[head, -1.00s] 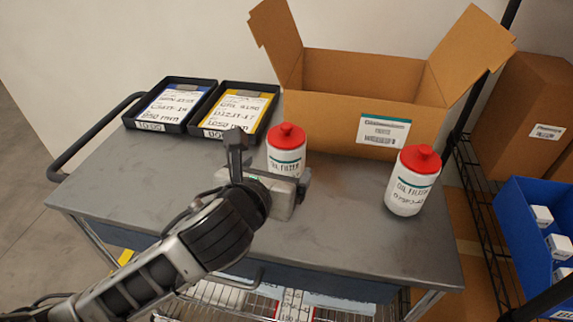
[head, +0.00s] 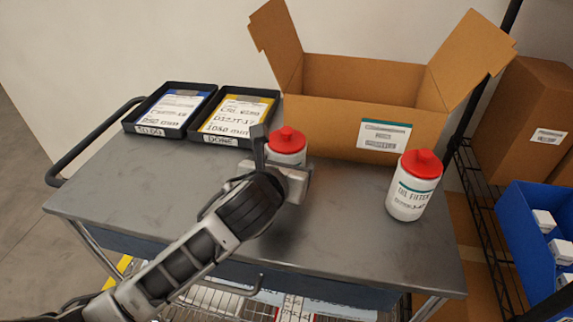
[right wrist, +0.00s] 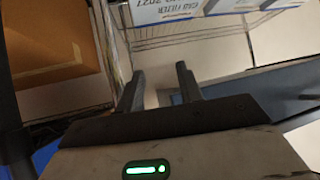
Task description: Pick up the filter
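Two white oil filters with red caps stand upright on the grey cart top. The left filter (head: 287,147) is near the box's front left corner, its lower part hidden by my left gripper. The right filter (head: 413,188) stands free near the cart's right side. My left gripper (head: 284,163) is open, with one finger to the left of the left filter and the other in front of it to the right; I cannot tell whether they touch it. My right gripper (right wrist: 158,88) shows only in the right wrist view, its fingers apart with nothing between them.
An open cardboard box (head: 330,120) stands at the back of the cart top (head: 130,200). Two black trays with labelled cards, one blue (head: 142,128) and one yellow (head: 276,108), lie at the back left. A blue bin (head: 515,225) with small white boxes is at right.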

